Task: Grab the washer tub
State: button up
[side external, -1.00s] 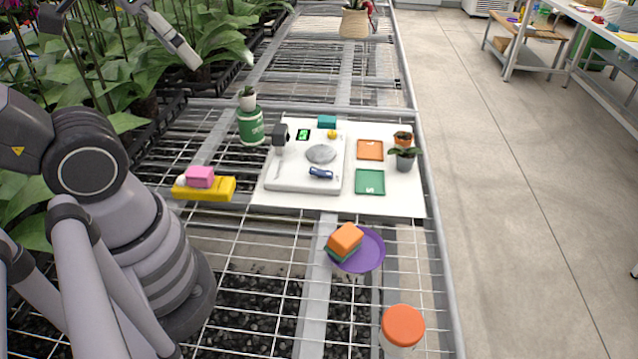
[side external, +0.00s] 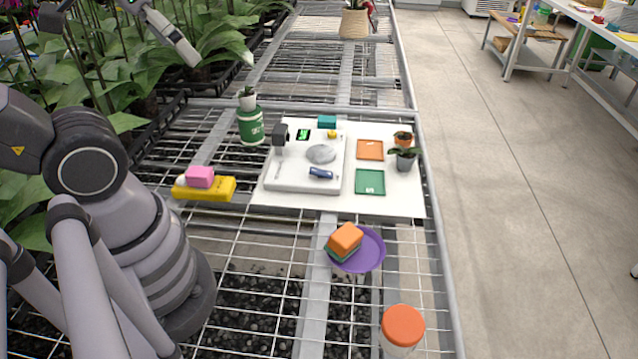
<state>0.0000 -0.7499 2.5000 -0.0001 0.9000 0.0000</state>
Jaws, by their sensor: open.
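A tub with an orange lid (side external: 403,325) stands upright at the bottom of the side external view; I take it to be the washer tub. Its pale body shows only in part under the lid. My gripper (side external: 122,40) is at the top left edge, partly cut off by the frame. Its fingers are spread and empty, in front of the plants and far from the tub.
A purple plate (side external: 371,252) with stacked orange and green blocks (side external: 345,239) lies behind the tub. A white board (side external: 390,203) holds a device, trays and a potted plant. A pink block on a yellow one (side external: 205,189) and a green container (side external: 250,127) stand left. Bare mesh surrounds the tub.

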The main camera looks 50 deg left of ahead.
jog(key=w+d+g, duration=0.2)
jog(key=w+d, duration=0.3)
jog(key=w, duration=0.3)
jog(key=g, duration=0.4)
send_over(404, 323)
jog(key=shift+n, duration=0.4)
notch_tip(404, 323, down, 32)
jog(key=shift+s+r, duration=0.15)
jog(key=shift+r, duration=0.05)
jog(key=shift+f, duration=2.9)
jog(key=c, duration=1.2)
